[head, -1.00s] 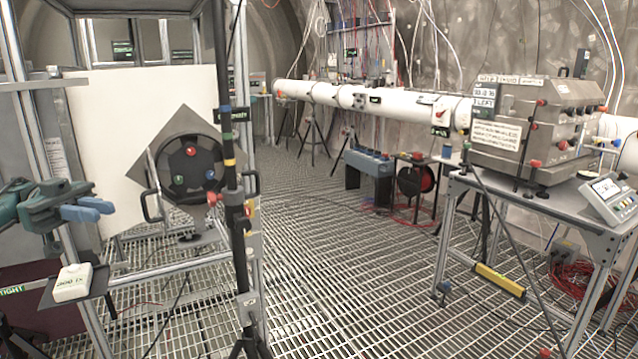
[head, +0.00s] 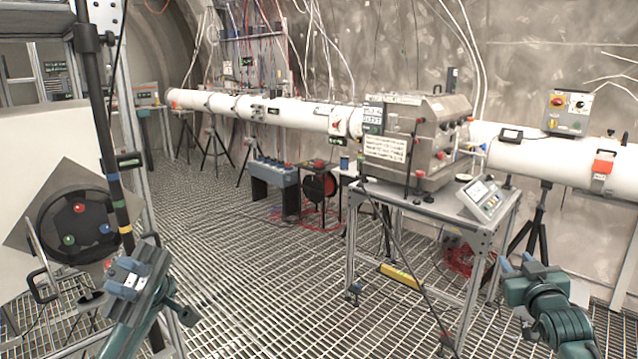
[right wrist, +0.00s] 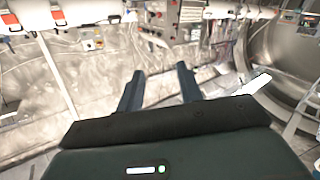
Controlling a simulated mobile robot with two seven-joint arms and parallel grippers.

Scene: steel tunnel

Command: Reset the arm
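My left arm comes up from the lower left in the head view. Its gripper (head: 138,272) is in front of the metal frame and the round black panel, with nothing seen in it; its finger gap is not clear. My right gripper (head: 517,263) is at the lower right of the head view, to the right of the steel cart, with its blue fingers pointing away from me. In the right wrist view its two fingers (right wrist: 160,70) stand apart with nothing between them, so it is open and empty.
A steel cart (head: 437,209) carries a metal instrument box (head: 412,140) and a small console (head: 484,198). A long white pipe (head: 290,112) runs along the wall. A round black panel (head: 72,229) stands left, close to my left gripper. The grating floor (head: 240,250) between is open.

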